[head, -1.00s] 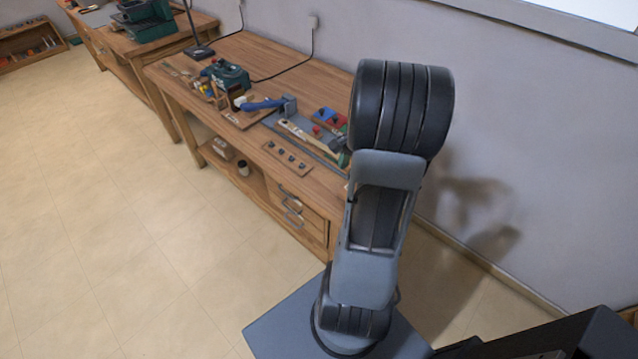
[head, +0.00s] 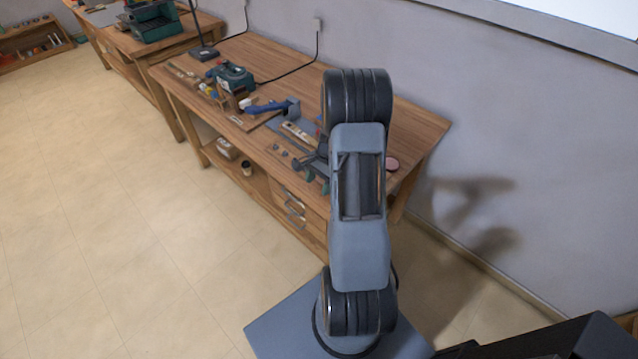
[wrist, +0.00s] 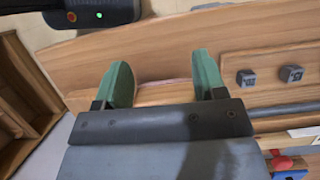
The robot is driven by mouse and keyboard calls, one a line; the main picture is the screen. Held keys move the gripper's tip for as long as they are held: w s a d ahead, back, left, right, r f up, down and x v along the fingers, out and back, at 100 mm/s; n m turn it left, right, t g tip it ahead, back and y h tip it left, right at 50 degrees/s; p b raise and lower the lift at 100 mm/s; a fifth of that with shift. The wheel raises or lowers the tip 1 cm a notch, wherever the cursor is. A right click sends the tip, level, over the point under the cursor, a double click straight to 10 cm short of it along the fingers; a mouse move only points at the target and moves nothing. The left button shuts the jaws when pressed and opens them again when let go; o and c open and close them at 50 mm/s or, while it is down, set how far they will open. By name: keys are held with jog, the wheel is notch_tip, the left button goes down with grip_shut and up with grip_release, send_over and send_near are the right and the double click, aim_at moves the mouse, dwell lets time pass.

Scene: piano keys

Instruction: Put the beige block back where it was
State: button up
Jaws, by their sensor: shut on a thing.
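My gripper (wrist: 163,84) shows in the wrist view with its two green fingers apart. Between them is a wood-coloured piece (wrist: 165,94), which I take to be the beige block; it blends with the wood behind it. In the head view my gripper (head: 317,178) is at the front edge of the workbench, right of the knobbed board (head: 283,152). The block cannot be made out there. In the wrist view the knobbed board (wrist: 265,68) lies to the right of the fingers, apart from them.
The workbench (head: 415,130) has bare top at its right end, with a pink disc (head: 392,164) near the front. A blue-handled tool (head: 265,106) and a green machine (head: 232,77) stand further left. Red and blue pieces (wrist: 283,164) show at the wrist view's lower right.

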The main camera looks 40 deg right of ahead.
jog(key=shift+f, duration=0.55)
jog(key=shift+f, duration=0.1)
jog(key=o, duration=1.5)
